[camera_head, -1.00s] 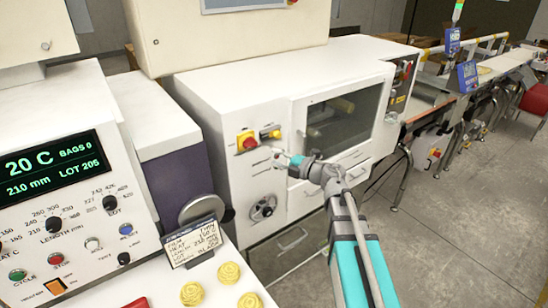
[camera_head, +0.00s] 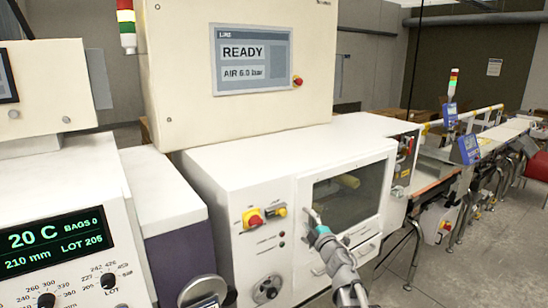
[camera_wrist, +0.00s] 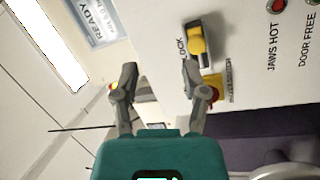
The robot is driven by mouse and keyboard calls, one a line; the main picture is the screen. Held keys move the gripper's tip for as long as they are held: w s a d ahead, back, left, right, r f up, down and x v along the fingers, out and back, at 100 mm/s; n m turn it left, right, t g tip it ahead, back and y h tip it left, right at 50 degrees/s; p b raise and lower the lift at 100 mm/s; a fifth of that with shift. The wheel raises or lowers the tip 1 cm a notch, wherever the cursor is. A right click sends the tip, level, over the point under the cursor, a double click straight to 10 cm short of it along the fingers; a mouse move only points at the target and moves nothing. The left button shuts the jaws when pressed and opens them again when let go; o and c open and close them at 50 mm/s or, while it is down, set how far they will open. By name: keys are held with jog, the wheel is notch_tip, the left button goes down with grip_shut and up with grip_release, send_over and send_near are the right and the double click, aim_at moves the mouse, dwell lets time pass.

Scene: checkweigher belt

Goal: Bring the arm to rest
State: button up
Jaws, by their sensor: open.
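My gripper (camera_head: 313,217) is in front of the white machine's windowed door, to the right of the switches, in the head view. In the wrist view its two fingers (camera_wrist: 160,72) are spread apart with nothing between them. My arm runs down out of the head view's bottom edge.
The white machine (camera_head: 240,170) carries a red-and-yellow main switch (camera_head: 252,217) and a yellow lock knob (camera_head: 280,211), which also shows in the wrist view (camera_wrist: 196,42). A screen (camera_head: 252,58) reads READY. A control panel (camera_head: 60,240) stands at left.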

jog(key=s+d+f+m+g+h, duration=0.3)
jog(key=d+f+m+g+h, duration=0.1)
jog(key=d+f+m+h, duration=0.25)
jog(key=s+d+f+m+g+h, duration=0.3)
jog(key=d+f+m+h, duration=0.25)
jog(key=m, duration=0.25)
jog(key=s+a+f+m+g+y, duration=0.2)
jog(key=s+a+f+g, duration=0.1)
jog(key=s, duration=0.6)
jog(key=s+a+f+m+g+y, duration=0.1)
jog(key=s+a+f+g+y, duration=0.2)
jog(key=s+f+g, duration=0.3)
jog(key=s+g, duration=0.2)
jog(key=shift+s+a+m, duration=0.25)
jog(key=shift+s+m, duration=0.1)
jog(key=shift+s, duration=0.05)
jog(key=shift+s+f, duration=0.15)
